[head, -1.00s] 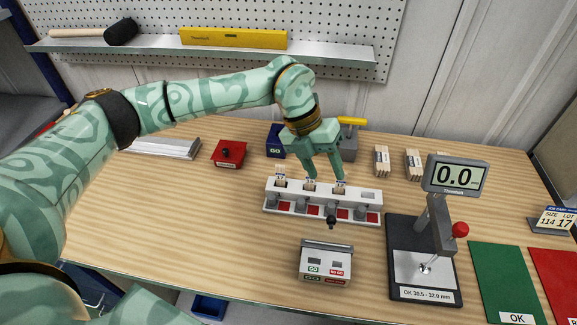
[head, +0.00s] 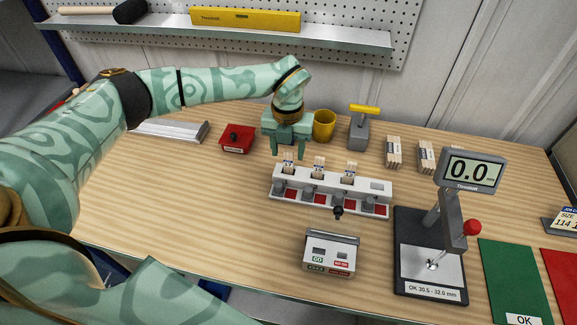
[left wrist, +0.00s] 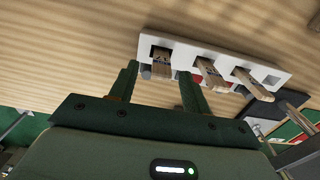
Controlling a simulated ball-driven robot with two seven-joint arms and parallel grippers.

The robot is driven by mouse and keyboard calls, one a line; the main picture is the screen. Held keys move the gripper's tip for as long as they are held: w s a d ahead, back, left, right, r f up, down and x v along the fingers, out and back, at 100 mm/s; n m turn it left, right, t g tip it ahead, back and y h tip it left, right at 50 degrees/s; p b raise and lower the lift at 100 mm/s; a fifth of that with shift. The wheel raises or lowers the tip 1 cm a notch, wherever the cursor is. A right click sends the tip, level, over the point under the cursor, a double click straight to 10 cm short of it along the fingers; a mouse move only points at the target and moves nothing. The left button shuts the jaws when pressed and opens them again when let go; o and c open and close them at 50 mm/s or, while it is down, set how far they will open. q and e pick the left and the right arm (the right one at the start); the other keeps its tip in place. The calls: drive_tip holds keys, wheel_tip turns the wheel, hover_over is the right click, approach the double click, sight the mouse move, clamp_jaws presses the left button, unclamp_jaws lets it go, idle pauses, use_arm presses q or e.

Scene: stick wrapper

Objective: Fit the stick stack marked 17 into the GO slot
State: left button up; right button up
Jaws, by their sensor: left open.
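A white holder (head: 382,186) holds three upright wooden stick stacks in a row: left (head: 288,166), middle (head: 319,168) and right (head: 349,173). Their small printed marks are too small to read, so I cannot tell which is 17. My left gripper (head: 288,156) is open and empty, pointing down just behind and above the left stack. In the left wrist view the left stack (left wrist: 161,62) shows between the open fingers (left wrist: 158,80), apart from them. A grey and white gauge box (head: 329,257) with GO and NO-GO labels stands in front. My right gripper is out of view.
A measuring stand (head: 430,250) reading 0.0 is at right, beside a green mat (head: 508,280) and a red mat (head: 562,285). A yellow cup (head: 324,126), a yellow-handled grey tool (head: 359,128) and a red box (head: 237,139) stand behind. The table's left side is mostly clear.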

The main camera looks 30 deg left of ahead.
sight(288, 160)
use_arm(q)
wheel_tip(288, 160, down, 5)
drive_tip(key=shift+r, duration=0.3)
drive_tip(key=c, duration=1)
drive_tip(key=shift+c, duration=0.2)
drive_tip(key=shift+r, duration=0.1)
